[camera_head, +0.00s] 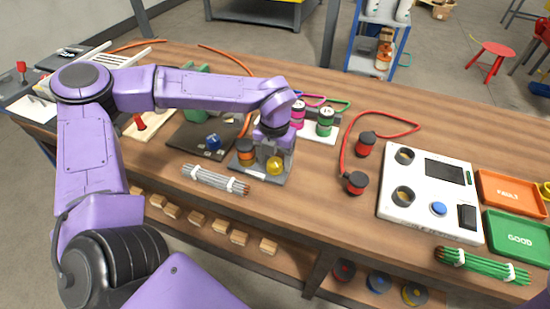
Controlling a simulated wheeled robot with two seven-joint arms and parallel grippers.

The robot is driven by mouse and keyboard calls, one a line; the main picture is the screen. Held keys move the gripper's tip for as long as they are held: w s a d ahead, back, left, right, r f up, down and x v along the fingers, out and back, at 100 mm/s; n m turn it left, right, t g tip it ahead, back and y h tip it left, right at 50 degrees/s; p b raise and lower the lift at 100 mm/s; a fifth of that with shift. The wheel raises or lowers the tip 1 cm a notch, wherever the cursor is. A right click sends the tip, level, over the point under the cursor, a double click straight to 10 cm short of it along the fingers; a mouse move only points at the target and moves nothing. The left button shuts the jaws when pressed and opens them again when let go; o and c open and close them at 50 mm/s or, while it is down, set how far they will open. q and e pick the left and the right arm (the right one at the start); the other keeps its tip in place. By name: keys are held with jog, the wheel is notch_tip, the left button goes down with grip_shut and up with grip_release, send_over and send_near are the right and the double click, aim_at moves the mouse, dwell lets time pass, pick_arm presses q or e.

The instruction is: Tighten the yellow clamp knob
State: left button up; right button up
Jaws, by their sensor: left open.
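The yellow clamp knob (275,166) sits at the front right of a small grey fixture base (272,178) on the wooden bench. It looks round and faces me. A dark cylinder with an orange band (246,152) stands on the same fixture, just left of the knob. My left gripper (270,147) hangs from above over the fixture, just above and behind the knob. It is open, and its fingers are partly lost against the grey fixture parts. I cannot tell whether it touches anything. My right gripper is out of view.
A grey wire bundle (215,179) lies front left of the fixture. A dark plate with a blue knob (212,143) is at left. Pink (298,115) and green (325,122) cylinders stand behind right.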

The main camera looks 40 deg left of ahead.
pick_arm(q)
jog(key=shift+f, duration=0.25)
jog(key=c, duration=1.1)
jog(key=shift+o, duration=0.2)
jog(key=m+p, duration=0.2)
jog(key=shift+r+p, duration=0.25)
jog(key=shift+p, duration=0.15)
jog(key=m+p, duration=0.6)
jog(key=shift+m, duration=0.3)
jog(key=m+p, duration=0.4)
jog(key=m, duration=0.1)
jog(key=shift+f+m+p, duration=0.2)
jog(key=shift+m+p, duration=1)
jog(key=shift+m, duration=0.9)
